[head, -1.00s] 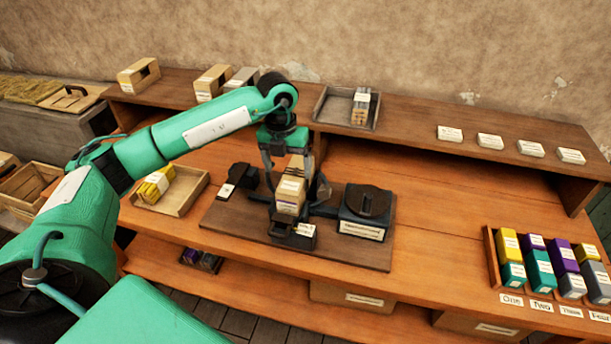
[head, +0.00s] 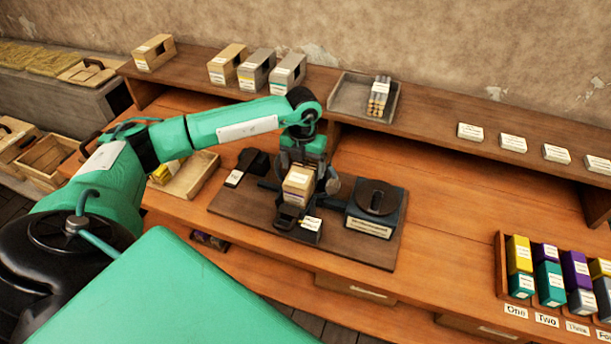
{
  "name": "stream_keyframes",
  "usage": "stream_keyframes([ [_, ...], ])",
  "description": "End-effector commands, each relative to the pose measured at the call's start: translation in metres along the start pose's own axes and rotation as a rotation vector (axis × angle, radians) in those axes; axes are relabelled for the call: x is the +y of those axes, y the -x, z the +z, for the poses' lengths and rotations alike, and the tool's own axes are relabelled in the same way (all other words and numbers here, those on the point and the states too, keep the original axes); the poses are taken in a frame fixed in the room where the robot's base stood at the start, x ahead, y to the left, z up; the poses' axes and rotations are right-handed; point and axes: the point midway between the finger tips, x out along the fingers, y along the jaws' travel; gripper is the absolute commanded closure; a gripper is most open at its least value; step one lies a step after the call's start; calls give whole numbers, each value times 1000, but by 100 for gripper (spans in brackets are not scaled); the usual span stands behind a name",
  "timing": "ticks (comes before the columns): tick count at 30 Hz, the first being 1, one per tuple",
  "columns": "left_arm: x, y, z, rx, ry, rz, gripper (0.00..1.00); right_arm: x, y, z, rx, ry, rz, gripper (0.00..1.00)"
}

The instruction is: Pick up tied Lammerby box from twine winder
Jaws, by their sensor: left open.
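The Lammerby box (head: 298,186) is a small tan box with a white label and a yellowish lower part. It sits upright in the middle of the twine winder (head: 243,212), a dark board carrying black fittings. My left gripper (head: 303,183) is above the winder, pointing down, with its dark fingers apart on either side of the box. I cannot tell whether the fingers touch it. The twine on the box is too small to make out. My right gripper is not in view.
A black labelled block (head: 375,208) stands on the board close to the right of the box. A wooden tray (head: 203,178) with yellow items lies to the left. A raised shelf (head: 430,113) runs behind. Colored boxes (head: 549,275) stand in a rack at right. Bench between is clear.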

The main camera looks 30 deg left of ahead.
Motion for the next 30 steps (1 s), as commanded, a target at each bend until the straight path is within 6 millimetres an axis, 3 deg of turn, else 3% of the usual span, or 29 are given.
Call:
stream_keyframes([
  [3, -4, -11, 1, 4, 1, 1, 16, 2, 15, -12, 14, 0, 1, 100],
  [10, -6, -41, 2, 3, 0, 0, 16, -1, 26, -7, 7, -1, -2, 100],
  [18, -6, -47, 2, 1, 0, 0, 16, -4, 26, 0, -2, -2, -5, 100],
  [20, -5, -47, 2, 1, 0, 0, 24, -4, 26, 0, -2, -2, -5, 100],
  [26, -5, -46, 2, 1, 0, 0, 64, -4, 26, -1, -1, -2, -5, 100],
  [30, -6, -46, 3, 0, 0, -1, 66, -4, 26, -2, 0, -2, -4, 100],
])
